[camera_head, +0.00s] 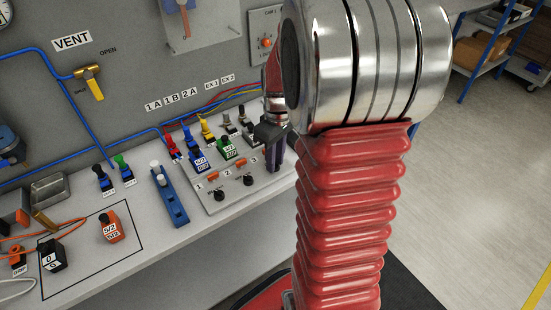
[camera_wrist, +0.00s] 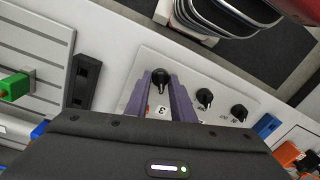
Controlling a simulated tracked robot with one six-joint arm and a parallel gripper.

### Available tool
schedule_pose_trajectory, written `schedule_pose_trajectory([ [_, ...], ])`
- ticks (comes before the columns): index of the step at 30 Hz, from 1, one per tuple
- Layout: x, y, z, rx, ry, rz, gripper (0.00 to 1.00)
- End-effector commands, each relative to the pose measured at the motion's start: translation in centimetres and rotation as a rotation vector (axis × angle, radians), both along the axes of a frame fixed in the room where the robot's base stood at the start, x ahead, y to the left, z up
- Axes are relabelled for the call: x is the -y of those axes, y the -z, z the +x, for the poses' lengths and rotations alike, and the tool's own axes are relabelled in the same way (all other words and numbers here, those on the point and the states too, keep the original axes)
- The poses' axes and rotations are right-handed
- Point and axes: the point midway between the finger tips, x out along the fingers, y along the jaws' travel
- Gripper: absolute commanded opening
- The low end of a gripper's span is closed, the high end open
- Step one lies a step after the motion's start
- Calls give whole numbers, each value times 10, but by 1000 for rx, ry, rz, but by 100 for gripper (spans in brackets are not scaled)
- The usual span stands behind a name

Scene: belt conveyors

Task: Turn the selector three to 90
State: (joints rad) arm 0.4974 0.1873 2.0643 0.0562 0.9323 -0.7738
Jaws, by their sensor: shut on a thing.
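Selector three is a black knob (camera_wrist: 160,77) on a light grey panel (camera_wrist: 190,72), with the label 3 beside it in the wrist view. The two purple fingers of my gripper (camera_wrist: 160,88) are closed on its sides. In the head view my gripper (camera_head: 274,158) reaches down to the right end of the panel and hides this knob. Where the knob points cannot be told. Two similar black knobs, selector two (camera_wrist: 205,98) and selector one (camera_wrist: 239,113), sit beside it, and both are free of my gripper.
A blue bar-shaped part (camera_head: 170,197) lies left of the panel. An orange block (camera_head: 110,227) stands within a black outline. Blue hoses run along the wall.

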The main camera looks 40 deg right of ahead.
Motion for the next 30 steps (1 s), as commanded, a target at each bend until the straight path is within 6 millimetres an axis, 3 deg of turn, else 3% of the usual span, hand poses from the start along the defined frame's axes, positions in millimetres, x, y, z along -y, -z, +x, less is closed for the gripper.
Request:
schedule_pose_trajectory([
  [11, 1, -1, 0, 0, 191, 0, 0],
  [30, 1, -1, -1, 1, 775, 0, 0],
])
